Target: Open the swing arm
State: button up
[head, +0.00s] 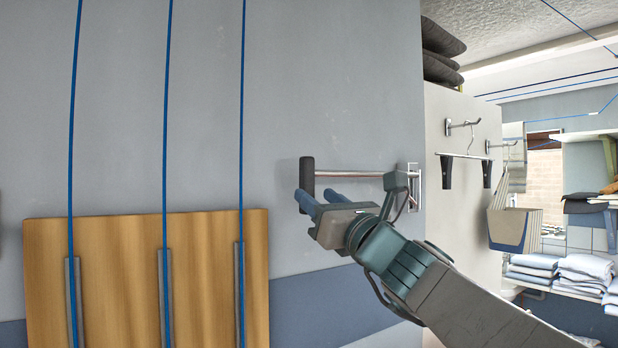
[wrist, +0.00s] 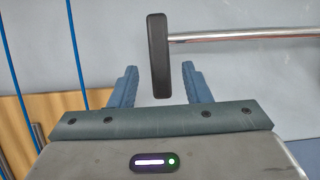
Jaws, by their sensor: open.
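The swing arm (head: 350,174) is a metal rod mounted on a bracket (head: 413,186) on the grey wall, with a dark upright grip (head: 307,176) at its left end. In the wrist view the dark grip (wrist: 158,55) stands upright, its lower end reaching between my fingers, and the rod (wrist: 245,34) runs off to the right. My gripper (head: 318,197) is open, its two blue fingers just below the rod and by the lower part of the grip. In the wrist view my gripper (wrist: 160,88) has a gap on both sides of the grip.
A wooden panel (head: 110,280) with blue cords (head: 165,120) in front stands to the left. To the right are hangers on hooks (head: 465,155), a hanging bag (head: 511,227) and shelves with folded towels (head: 582,266). The wall above the rod is bare.

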aim_at(310, 191)
jog(key=shift+p+x, duration=0.7)
jog(key=shift+x, duration=1.65)
grip_shut()
